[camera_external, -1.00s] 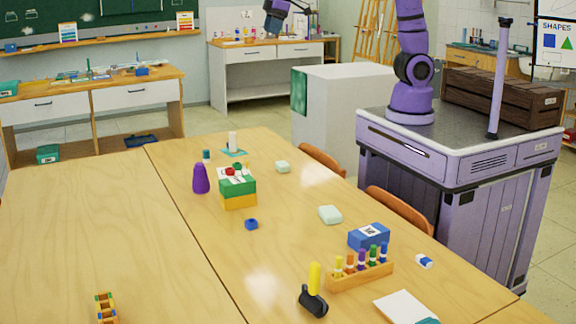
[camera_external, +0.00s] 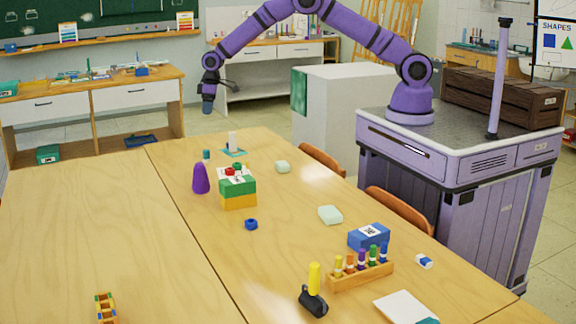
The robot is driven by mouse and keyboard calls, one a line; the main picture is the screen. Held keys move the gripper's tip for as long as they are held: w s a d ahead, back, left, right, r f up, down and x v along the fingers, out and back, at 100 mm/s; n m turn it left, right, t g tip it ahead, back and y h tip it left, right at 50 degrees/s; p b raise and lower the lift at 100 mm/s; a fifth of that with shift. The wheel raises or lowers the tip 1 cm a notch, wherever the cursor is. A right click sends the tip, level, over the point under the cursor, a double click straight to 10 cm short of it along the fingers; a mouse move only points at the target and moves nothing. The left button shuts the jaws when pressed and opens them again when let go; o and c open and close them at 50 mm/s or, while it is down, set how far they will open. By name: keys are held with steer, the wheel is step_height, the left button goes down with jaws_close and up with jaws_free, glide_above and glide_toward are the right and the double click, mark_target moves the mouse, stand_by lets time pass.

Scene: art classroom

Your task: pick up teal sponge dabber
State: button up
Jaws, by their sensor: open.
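A small teal upright piece (camera_external: 206,154), which looks like the teal sponge dabber, stands at the far end of the table, behind the purple cone-shaped object (camera_external: 200,178). It is small in this view and its details are hard to make out. My gripper (camera_external: 208,109) points down, high above the table's far end. In the picture it is straight above the teal piece and clearly apart from it. It is open and nothing shows in it.
Stacked green and yellow blocks (camera_external: 238,194), a white upright piece on a teal sheet (camera_external: 232,145), pale green blocks (camera_external: 330,214) and a blue ring (camera_external: 251,224) stand nearby. A marker rack (camera_external: 361,276) is at the front right. The table's left half is mostly clear.

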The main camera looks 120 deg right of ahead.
glide_above(206, 155)
steer(key=s+d, duration=0.1)
steer(key=s, duration=0.1)
steer(key=f, duration=1.1)
steer(key=shift+w+d+f, duration=0.2)
steer(key=shift+w, duration=0.05)
steer(key=f, duration=0.4)
steer(key=shift+w+d+f, duration=0.15)
steer(key=shift+w+f, duration=0.05)
steer(key=shift+f, duration=0.05)
steer(key=shift+w+f, duration=0.2)
steer(key=shift+f, duration=1.4)
steer(key=shift+w+f, duration=0.2)
steer(key=shift+f, duration=1.35)
steer(key=c, duration=1)
